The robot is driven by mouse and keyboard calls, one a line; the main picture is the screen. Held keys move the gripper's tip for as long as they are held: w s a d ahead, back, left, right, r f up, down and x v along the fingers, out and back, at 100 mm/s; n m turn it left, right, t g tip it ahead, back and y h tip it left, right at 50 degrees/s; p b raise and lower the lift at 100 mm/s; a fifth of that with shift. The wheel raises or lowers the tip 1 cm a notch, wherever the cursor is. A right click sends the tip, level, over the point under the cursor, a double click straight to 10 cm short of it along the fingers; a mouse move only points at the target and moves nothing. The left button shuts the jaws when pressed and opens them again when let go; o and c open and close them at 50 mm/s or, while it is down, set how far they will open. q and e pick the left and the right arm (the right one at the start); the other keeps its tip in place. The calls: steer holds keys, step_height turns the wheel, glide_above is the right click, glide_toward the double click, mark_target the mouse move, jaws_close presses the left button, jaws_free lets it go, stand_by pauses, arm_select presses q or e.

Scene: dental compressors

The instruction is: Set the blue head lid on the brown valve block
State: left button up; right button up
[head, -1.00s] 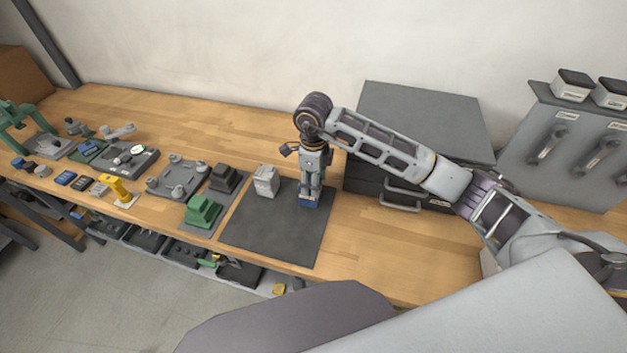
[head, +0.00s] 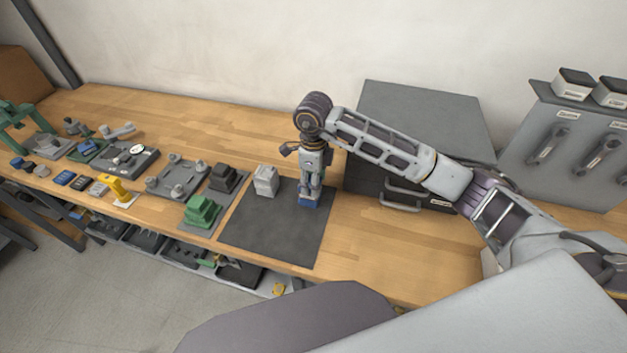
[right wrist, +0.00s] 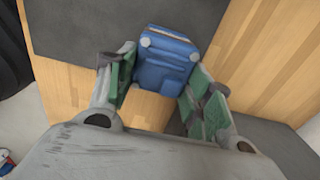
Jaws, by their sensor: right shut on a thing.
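The blue head lid (head: 309,202) is over the right part of the dark grey mat. It also shows in the right wrist view (right wrist: 165,62), between the green-padded fingers. My right gripper (head: 309,190) points down and is shut on the lid; its fingers also show in the right wrist view (right wrist: 161,75). I cannot tell whether the lid touches the mat or hangs just above it. I cannot pick out a brown valve block; anything under the lid is hidden. My left gripper is not in view.
A light grey block (head: 265,181) stands on the mat (head: 268,236), left of my gripper. A green stepped part (head: 202,211) and a dark block (head: 223,178) stand further left. A dark drawer cabinet (head: 420,125) is close behind on the right. The mat's front is clear.

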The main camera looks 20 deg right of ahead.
steer(key=o, duration=1.2)
steer(key=shift+o, duration=0.3)
steer(key=o, duration=0.3)
steer(key=shift+r, duration=0.15)
steer(key=shift+r+p, duration=1.6)
steer(key=shift+r, duration=1.8)
steer(key=shift+s+f, duration=0.1)
steer(key=shift+s, duration=0.05)
